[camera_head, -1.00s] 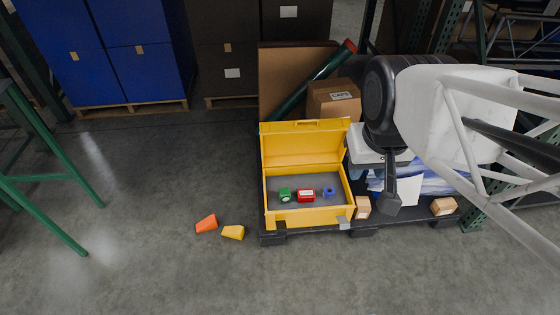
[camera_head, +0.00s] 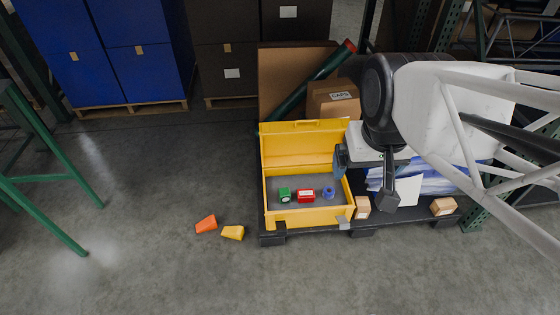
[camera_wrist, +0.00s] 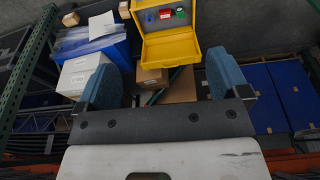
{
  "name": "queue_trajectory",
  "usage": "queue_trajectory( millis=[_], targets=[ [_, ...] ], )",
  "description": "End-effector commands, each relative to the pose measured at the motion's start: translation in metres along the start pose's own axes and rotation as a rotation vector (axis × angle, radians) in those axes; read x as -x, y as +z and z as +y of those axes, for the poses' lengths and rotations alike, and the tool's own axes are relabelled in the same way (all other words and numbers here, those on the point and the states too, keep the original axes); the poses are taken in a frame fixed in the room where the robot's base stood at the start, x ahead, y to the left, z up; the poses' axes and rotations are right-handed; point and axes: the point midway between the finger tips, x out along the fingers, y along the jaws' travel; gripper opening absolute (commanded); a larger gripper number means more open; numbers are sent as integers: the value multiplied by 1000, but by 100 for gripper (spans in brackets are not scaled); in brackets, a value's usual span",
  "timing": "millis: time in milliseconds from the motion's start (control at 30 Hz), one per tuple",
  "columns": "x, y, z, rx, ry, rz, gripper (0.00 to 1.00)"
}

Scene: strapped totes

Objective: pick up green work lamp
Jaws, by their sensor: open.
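The green work lamp (camera_head: 285,194) is a small green block with a pale round face, lying on the grey floor of the open yellow box (camera_head: 310,218). It is the leftmost of three items there, and it also shows at the top of the wrist view (camera_wrist: 180,12). My gripper (camera_head: 364,178) is to the right of the box in the head view, near its right edge. In the wrist view my gripper (camera_wrist: 165,80) has its two blue fingers wide apart with nothing held between them. The lamp is well beyond the fingertips.
A red item (camera_head: 306,195) and a blue ring-like item (camera_head: 329,192) lie beside the lamp. The raised lid (camera_head: 300,145) stands at the back. Cartons (camera_head: 333,100) and a dark green tube (camera_head: 310,85) are behind. Orange (camera_head: 206,224) and yellow (camera_head: 233,232) wedges lie on the floor.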

Motion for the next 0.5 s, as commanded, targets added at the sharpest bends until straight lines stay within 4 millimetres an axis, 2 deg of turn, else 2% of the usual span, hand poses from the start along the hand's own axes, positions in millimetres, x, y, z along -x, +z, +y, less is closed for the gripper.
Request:
queue_trajectory(
  millis=[267,500],
  targets=[
    [-5,-27,-4,-39,-29,-43,94],
    [-15,-66,-9,-98,-71,-104,94]
  ],
)
